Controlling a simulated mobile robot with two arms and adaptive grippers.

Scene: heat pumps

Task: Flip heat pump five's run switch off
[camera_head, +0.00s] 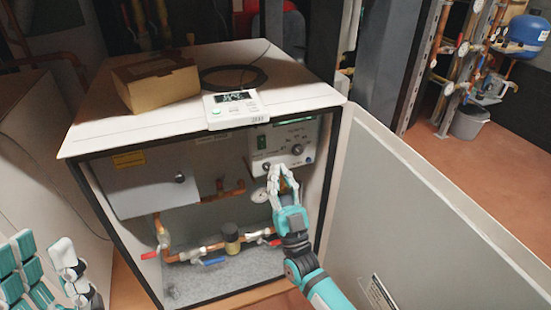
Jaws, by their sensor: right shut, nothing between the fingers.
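An open heat pump cabinet (110,128) stands in front of me; I cannot read a number on it. Inside, at upper right, is a light grey control panel (315,139) with several knobs. A small green switch (262,143) sits at the panel's left; its position is too small to tell. My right gripper (276,170) is shut and empty, its fingertips at the panel's lower edge, below and right of the green switch. I cannot tell whether they touch the panel. My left gripper (46,246) is at the lower left, open and empty, away from the cabinet.
The cabinet door (410,210) stands open to the right. Copper pipes with red and blue valve handles (214,261) run below the panel. A cardboard box (156,84), black cable coil (232,77) and white display unit (235,108) lie on top. A grey bin (468,123) stands behind.

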